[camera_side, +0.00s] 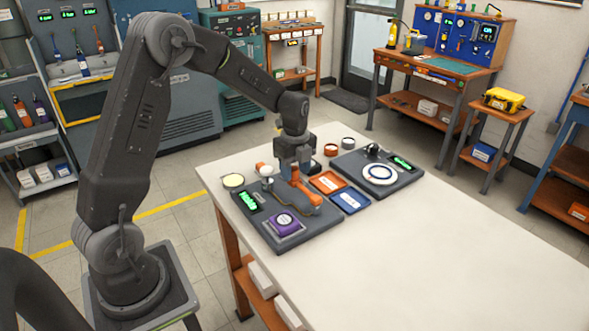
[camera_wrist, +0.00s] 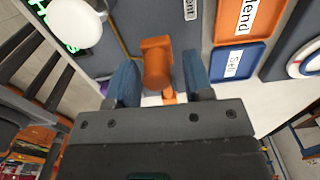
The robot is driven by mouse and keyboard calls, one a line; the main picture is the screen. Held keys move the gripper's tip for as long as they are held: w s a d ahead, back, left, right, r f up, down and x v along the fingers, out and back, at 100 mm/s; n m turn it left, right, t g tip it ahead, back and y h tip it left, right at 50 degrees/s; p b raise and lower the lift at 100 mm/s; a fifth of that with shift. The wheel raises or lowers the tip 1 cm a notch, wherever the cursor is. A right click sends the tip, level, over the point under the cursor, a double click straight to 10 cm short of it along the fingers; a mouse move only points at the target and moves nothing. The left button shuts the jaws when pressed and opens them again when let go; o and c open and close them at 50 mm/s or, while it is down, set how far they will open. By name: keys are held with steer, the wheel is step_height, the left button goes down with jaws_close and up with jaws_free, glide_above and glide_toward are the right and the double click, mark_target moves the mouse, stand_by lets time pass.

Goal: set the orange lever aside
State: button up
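The orange lever (camera_side: 308,194) lies over the dark panel on the near left of the white table. In the wrist view the lever (camera_wrist: 157,62) shows between the two blue fingertips of my gripper (camera_wrist: 160,80). A gap shows between the lever and the right finger, while the left finger is very close to it; I cannot tell if it touches. My gripper (camera_side: 292,172) points down at the lever's rear end in the side view and is open. The lever's far end is partly hidden in the wrist view.
An orange tray (camera_side: 328,183) and a blue tray (camera_side: 350,201) lie right of the panel. The panel carries a purple block (camera_side: 284,223), a green display (camera_side: 249,201) and a white knob (camera_wrist: 76,22). A second panel holds a white-and-blue disc (camera_side: 380,174). The table's front right is clear.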

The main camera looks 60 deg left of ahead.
mark_target(295, 168)
steer(key=shift+o, duration=0.3)
step_height(295, 168, up, 14)
stand_by(0.4)
steer(key=shift+f, duration=0.1)
steer(key=s+d+r+n+t, duration=0.3)
steer(key=s+d+r+n, duration=0.2)
steer(key=s+d+n, duration=0.5)
steer(key=s+d+f+n+t, duration=0.1)
steer(key=s+d+n, duration=0.1)
steer(key=s+n, duration=0.2)
steer(key=s+d+f+n+t, duration=0.1)
steer(key=s+n, duration=0.3)
steer(key=s, duration=0.4)
steer(key=shift+s+d+f+t, duration=0.3)
steer(key=shift+s+d+f, duration=0.1)
steer(key=shift+d, duration=0.2)
